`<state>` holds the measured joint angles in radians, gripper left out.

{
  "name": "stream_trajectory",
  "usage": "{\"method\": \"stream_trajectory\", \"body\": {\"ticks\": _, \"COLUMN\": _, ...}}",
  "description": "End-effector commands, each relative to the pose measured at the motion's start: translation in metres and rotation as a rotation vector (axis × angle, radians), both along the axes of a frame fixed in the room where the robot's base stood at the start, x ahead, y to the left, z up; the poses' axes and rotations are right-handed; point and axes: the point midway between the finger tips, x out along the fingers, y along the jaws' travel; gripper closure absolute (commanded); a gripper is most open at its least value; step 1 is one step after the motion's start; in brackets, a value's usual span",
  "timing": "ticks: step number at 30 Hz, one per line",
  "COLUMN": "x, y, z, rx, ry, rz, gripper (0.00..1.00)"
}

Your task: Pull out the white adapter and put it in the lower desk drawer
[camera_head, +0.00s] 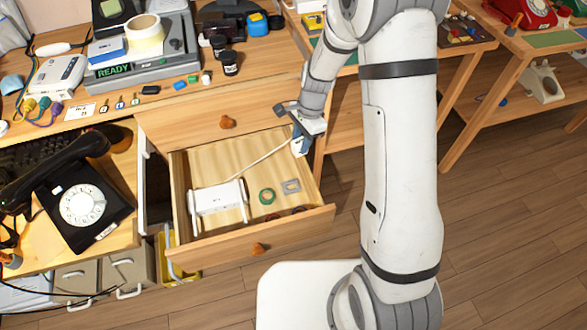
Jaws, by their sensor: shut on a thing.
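My gripper (300,143) is over the back right corner of the open lower desk drawer (285,222). It is shut on a small white thing, which looks like the white adapter (297,148), though the fingers hide much of it. A pale thin strip (262,158), a cord or a stick, slants from near the gripper down to the left over the drawer. A white spool-like thing (217,198), a green ring (267,196) and a flat grey piece (291,186) lie in the drawer.
The upper drawer (205,125) is shut. A white box (55,80) with coloured plugs stands on the desk at left. A black dial phone (82,205) sits left of the open drawer. The drawer's middle and back floor are mostly bare.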

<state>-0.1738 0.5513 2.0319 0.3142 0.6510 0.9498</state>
Motion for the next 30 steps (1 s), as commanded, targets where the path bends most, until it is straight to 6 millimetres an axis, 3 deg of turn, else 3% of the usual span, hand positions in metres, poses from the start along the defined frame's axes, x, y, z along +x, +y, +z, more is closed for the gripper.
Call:
{"method": "stream_trajectory", "body": {"ticks": 1, "x": -0.001, "y": 0.006, "z": -0.025, "rx": 0.001, "ry": -0.001, "rz": -0.046, "gripper": 0.82}}
{"method": "stream_trajectory", "body": {"ticks": 6, "x": -0.005, "y": 0.019, "z": -0.048, "rx": 0.000, "ry": -0.001, "rz": -0.181, "gripper": 0.82}}
{"method": "stream_trajectory", "body": {"ticks": 19, "x": -0.006, "y": 0.026, "z": -0.067, "rx": 0.000, "ry": -0.001, "rz": -0.257, "gripper": 0.82}}
{"method": "stream_trajectory", "body": {"ticks": 30, "x": -0.007, "y": 0.026, "z": -0.112, "rx": 0.000, "ry": 0.000, "rz": -0.255, "gripper": 0.82}}
